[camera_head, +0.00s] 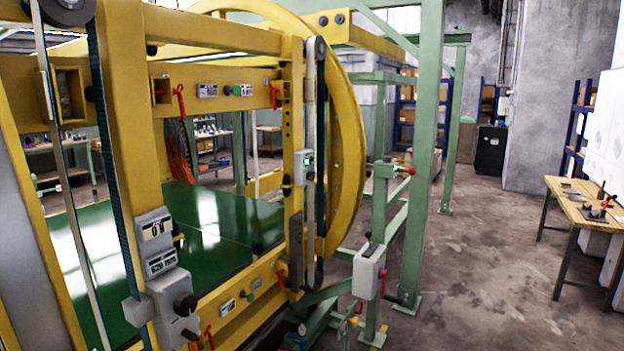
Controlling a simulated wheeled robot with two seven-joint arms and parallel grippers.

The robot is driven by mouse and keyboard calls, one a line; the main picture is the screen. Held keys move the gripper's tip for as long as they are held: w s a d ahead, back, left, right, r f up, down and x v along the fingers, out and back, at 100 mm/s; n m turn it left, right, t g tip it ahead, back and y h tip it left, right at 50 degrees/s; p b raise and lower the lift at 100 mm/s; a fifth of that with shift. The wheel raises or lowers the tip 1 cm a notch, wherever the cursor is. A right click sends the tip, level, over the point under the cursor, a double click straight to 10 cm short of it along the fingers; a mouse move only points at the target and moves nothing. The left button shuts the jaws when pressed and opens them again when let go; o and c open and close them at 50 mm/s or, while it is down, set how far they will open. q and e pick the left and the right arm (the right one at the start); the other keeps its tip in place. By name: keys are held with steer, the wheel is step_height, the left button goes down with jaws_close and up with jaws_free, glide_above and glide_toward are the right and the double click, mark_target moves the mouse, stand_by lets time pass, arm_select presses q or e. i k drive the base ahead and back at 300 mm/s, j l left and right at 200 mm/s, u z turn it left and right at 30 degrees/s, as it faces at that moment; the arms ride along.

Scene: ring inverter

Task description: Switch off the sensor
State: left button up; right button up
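Several small devices show on the machine, and I cannot tell for certain which is the sensor. A small white box with a green face (304,166) is fixed to the yellow upright beside the ring. A grey control box with a black knob (170,285) and white label plates is on the near left yellow post. Neither of my grippers is in view.
The yellow ring inverter (350,130) with its green bed (200,225) fills the left and middle. A white box with a lever (369,272) stands on its right side. Concrete floor (480,270) is clear to the right. A wooden workbench (570,198) with tools stands at far right.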

mark_target(311, 176)
steer(key=i+l+z, duration=0.1)
steer(key=i+l, duration=0.5)
steer(key=i+j+z, duration=0.1)
steer(key=i, duration=0.55)
steer(key=i+j+z, duration=0.1)
steer(key=i, duration=0.5)
steer(key=i+j, duration=0.3)
steer(key=j, duration=0.15)
